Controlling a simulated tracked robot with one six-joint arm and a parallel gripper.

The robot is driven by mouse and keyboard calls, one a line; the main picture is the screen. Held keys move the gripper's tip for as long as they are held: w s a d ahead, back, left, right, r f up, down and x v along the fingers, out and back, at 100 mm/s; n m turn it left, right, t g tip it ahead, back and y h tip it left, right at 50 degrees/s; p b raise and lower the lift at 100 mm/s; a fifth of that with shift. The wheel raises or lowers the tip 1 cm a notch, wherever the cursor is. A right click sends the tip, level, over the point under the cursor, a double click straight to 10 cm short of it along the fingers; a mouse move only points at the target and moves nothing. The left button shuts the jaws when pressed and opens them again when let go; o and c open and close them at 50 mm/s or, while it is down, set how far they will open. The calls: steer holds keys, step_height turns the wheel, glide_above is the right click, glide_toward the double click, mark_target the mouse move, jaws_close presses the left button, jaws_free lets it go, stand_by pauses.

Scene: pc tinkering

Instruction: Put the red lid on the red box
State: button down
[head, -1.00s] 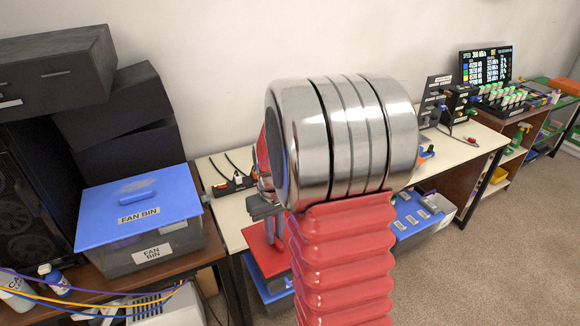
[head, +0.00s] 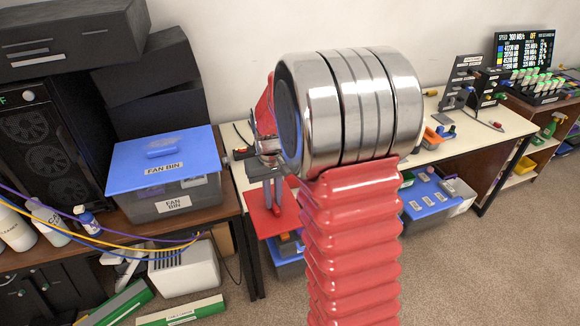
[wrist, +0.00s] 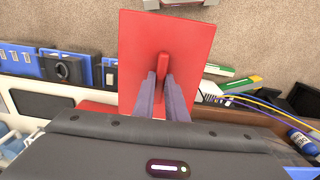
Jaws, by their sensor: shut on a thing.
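My gripper (head: 275,208) is shut on the handle of the red lid (head: 271,224), left of my large arm joint in the head view. The lid is a flat red square, held out over the front edge of the white table. The wrist view shows the lid (wrist: 190,40) over the carpet, with its upright handle between the fingertips (wrist: 163,82). A red patch (wrist: 97,107) shows beside my gripper body in the wrist view; I cannot tell whether it is the red box. The red box is not clearly visible in the head view, where my arm covers much of the table.
A fan bin with a blue lid (head: 168,160) stands on the brown desk (head: 215,205) at left. Blue-lidded bins (head: 428,200) sit under the white table (head: 505,122). Cables (head: 120,238) hang over the desk front. Carpet (head: 480,265) is open at right.

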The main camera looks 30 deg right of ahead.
steer(key=w+a+n, duration=0.1)
steer(key=w+a, duration=0.2)
steer(key=a, duration=0.5)
steer(key=w+a+n, duration=0.1)
steer(key=w+a, duration=0.3)
steer(key=a, duration=0.4)
steer(key=shift+w+f+n, duration=0.25)
steer(key=shift+f+n, duration=0.05)
steer(key=shift+a, duration=0.2)
